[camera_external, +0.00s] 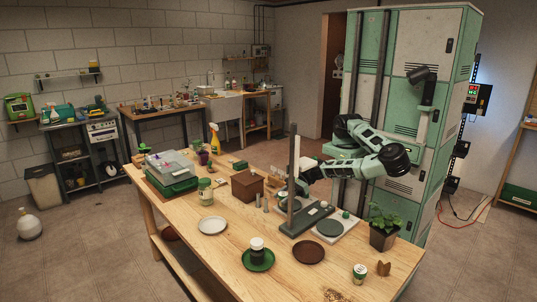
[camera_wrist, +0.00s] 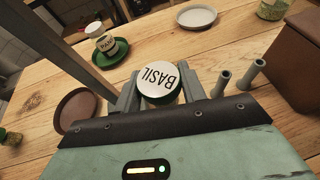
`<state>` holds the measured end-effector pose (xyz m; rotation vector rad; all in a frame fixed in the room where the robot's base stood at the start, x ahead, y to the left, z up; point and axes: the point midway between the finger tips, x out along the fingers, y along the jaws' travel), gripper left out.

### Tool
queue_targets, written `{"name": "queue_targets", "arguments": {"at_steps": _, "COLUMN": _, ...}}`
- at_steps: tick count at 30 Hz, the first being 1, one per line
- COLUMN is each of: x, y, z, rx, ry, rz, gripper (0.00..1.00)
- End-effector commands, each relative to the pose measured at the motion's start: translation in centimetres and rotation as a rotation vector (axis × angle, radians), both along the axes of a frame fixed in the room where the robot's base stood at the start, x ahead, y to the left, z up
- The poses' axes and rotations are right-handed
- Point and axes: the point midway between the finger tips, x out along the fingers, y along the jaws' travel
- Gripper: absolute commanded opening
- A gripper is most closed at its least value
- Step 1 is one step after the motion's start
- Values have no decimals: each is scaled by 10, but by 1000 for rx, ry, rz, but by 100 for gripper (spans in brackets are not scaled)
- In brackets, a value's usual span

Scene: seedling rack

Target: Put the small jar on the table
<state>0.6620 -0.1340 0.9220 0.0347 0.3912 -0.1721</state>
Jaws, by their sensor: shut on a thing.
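A small jar (camera_wrist: 158,84) with a white lid marked BASIL and a dark rim is between the fingers of my gripper (camera_wrist: 160,92) in the wrist view. The fingers are shut on it from both sides. Its lower body is mostly hidden, and I cannot tell whether its base touches the table (camera_external: 185,237). In the external view my gripper (camera_external: 281,190) is over the table behind a tall post, beside the brown box, and the held jar is hard to make out.
The post (camera_external: 294,170) rises from a dark stand close to my gripper. Grey pegs (camera_wrist: 222,84) and a brown box (camera_external: 247,187) are near. A pale plate (camera_external: 212,225), brown saucer (camera_external: 309,252) and potted plant (camera_external: 384,232) stand around. Bare wood lies between the plates.

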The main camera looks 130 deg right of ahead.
Motion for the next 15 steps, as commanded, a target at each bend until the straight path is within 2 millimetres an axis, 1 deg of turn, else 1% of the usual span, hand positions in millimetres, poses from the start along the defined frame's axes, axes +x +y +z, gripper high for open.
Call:
{"name": "queue_targets", "arguments": {"at_steps": 1, "x": 2, "y": -13, "z": 3, "rx": 5, "ry": -3, "rz": -38, "gripper": 16}}
{"name": "queue_targets", "arguments": {"at_steps": 5, "x": 2, "y": -49, "z": 10, "rx": 6, "ry": -3, "rz": -144, "gripper": 16}}
{"name": "queue_targets", "arguments": {"at_steps": 6, "x": 1, "y": -62, "z": 13, "rx": 6, "ry": -3, "rz": -183, "gripper": 16}}
{"name": "queue_targets", "arguments": {"at_steps": 7, "x": 2, "y": -69, "z": 23, "rx": 6, "ry": -5, "rz": -202, "gripper": 16}}
{"name": "queue_targets", "arguments": {"at_steps": 9, "x": 10, "y": -84, "z": 54, "rx": 6, "ry": -7, "rz": -217, "gripper": 16}}
{"name": "queue_targets", "arguments": {"at_steps": 15, "x": 21, "y": -131, "z": 113, "rx": 5, "ry": -6, "rz": -271, "gripper": 16}}
